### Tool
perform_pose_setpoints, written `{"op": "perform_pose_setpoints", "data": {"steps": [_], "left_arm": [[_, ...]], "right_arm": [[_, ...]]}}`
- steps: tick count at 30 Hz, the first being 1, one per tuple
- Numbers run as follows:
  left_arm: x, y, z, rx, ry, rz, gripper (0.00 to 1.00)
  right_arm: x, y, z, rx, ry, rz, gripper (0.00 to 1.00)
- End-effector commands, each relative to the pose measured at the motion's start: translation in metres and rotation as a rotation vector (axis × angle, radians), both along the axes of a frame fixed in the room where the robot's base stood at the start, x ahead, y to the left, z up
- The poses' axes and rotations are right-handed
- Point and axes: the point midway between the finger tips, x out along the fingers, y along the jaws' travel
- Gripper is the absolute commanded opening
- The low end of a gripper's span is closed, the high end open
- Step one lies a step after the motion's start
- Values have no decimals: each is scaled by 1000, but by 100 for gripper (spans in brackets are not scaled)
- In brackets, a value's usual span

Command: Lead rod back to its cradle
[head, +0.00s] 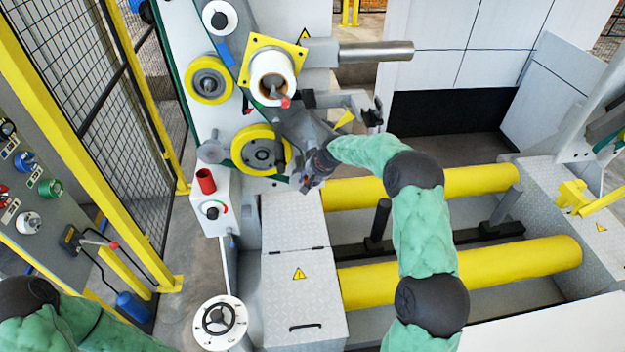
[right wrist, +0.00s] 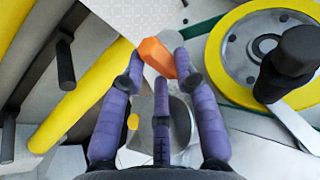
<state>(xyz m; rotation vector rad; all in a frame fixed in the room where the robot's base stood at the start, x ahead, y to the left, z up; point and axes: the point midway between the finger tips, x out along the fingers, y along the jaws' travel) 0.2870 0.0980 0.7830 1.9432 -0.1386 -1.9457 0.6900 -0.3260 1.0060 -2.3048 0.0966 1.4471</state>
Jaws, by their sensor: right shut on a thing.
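My right gripper (head: 309,178) is in front of the machine's left column, just below and right of the lower yellow wheel. In the right wrist view my right gripper (right wrist: 160,72) has its purple fingers closed around an orange piece (right wrist: 158,57). My left gripper is out of view; only my left arm shows at lower left.
The yellow wheel (right wrist: 270,55) with a black knob is close to the gripper's right side. A white spool (head: 272,75) on a yellow plate is above. Two yellow rollers (head: 455,272) lie to the right. A control panel (head: 40,215) is at left.

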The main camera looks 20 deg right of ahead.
Motion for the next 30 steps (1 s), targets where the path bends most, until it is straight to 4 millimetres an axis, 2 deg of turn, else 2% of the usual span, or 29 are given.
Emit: {"op": "perform_pose_setpoints", "data": {"steps": [12, 30], "left_arm": [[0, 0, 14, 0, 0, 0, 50], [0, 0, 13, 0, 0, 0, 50]], "right_arm": [[6, 16, 18, -1, -2, 0, 0], [6, 18, 19, -1, -2, -1, 0]]}}
